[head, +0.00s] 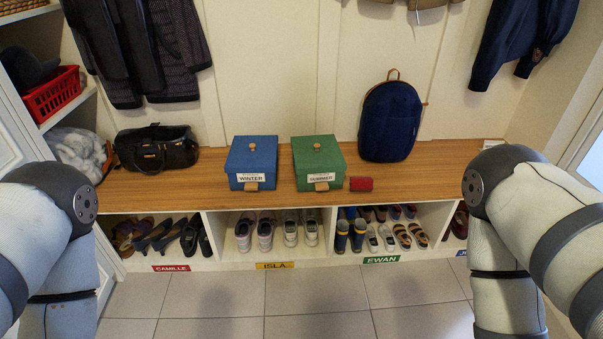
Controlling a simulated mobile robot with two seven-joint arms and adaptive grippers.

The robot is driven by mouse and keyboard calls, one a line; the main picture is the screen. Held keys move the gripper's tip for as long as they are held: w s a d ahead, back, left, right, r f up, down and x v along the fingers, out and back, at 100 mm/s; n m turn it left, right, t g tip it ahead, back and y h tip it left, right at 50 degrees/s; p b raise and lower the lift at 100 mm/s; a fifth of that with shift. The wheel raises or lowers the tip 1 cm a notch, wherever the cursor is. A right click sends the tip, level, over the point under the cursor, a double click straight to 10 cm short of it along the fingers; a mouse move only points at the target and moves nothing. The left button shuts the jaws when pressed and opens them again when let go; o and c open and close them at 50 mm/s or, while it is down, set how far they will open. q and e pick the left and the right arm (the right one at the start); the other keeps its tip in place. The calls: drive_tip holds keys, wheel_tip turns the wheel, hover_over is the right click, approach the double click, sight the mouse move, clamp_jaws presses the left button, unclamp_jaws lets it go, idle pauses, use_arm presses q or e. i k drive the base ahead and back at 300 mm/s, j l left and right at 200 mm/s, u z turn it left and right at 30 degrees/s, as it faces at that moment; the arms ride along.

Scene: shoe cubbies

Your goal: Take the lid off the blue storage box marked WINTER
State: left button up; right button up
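The blue storage box (237,172) marked WINTER stands upright on the wooden bench top. Its blue lid (268,147) is on, with a small round wooden knob (252,146) in the middle. A white label and a tan tab are on its front. My left and right arms show at the two sides of the head view, bent and well apart from the box. Neither gripper shows in the frame, so their state is hidden.
A green box (304,173) marked SUMMER stands just right of the blue box, with a small red item (361,184) beside it. A black bag (155,150) and navy backpack (390,121) flank them on the bench (440,171). Shoe cubbies are below.

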sight(247, 153)
drive_tip(key=i+z, duration=0.1)
drive_tip(key=i, duration=2)
drive_tip(key=l, duration=0.1)
